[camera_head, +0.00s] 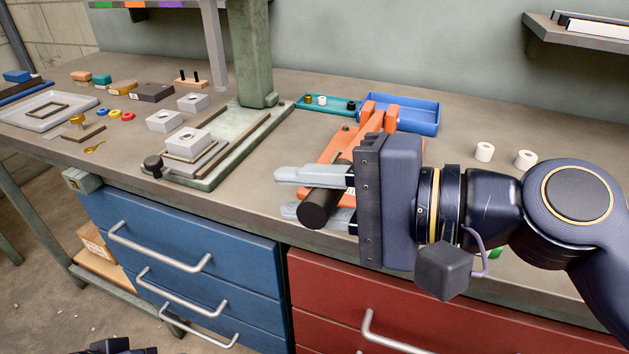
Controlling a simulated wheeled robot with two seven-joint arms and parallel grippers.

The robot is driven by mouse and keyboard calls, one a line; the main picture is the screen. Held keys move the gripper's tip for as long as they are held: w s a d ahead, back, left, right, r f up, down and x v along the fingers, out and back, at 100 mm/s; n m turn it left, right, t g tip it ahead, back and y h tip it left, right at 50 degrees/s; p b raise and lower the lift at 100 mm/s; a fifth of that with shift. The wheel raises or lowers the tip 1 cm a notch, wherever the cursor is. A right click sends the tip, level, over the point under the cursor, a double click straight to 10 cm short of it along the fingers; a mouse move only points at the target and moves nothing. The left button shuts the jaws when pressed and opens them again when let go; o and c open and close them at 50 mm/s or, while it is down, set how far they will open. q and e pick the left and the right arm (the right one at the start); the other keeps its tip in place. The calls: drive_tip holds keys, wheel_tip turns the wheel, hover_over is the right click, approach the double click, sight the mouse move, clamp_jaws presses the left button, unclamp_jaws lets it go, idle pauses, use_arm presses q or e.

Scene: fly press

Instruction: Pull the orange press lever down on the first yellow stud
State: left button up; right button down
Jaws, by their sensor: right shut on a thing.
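The orange press lever (345,142) lies near the front edge of the bench, with a black cylindrical grip (318,208) pointing at the front edge. My right gripper (284,193) comes in from the right and is shut on the black grip, with its pale fingers on either side of it. The gripper's dark body covers much of the orange press. I cannot make out a yellow stud under the lever; that spot is hidden. Orange uprights (377,115) show behind the gripper. My left gripper does not show clearly; only a dark part of mine is at the bottom left edge.
Behind the lever are a teal tray (338,111) with small pieces and a blue tray (432,121). A green press frame (252,60) stands left. White rings (484,151) are at the right. Blocks and parts cover the left bench. Drawers (190,235) are below.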

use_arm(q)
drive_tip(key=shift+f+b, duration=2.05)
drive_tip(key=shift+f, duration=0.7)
use_arm(e)
drive_tip(key=shift+n, duration=0.9)
drive_tip(key=shift+s+a+f, duration=0.1)
drive_tip(key=shift+s+f, duration=0.05)
drive_tip(key=shift+f, duration=2.55)
drive_tip(key=c, duration=1.2)
unclamp_jaws()
drive_tip(key=shift+r, duration=0.1)
drive_tip(key=shift+o, duration=0.2)
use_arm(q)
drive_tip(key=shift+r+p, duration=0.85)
use_arm(e)
drive_tip(key=v, duration=0.7)
drive_tip(key=shift+s+d, duration=0.25)
drive_tip(key=shift+d, duration=0.05)
drive_tip(key=shift+r, duration=0.1)
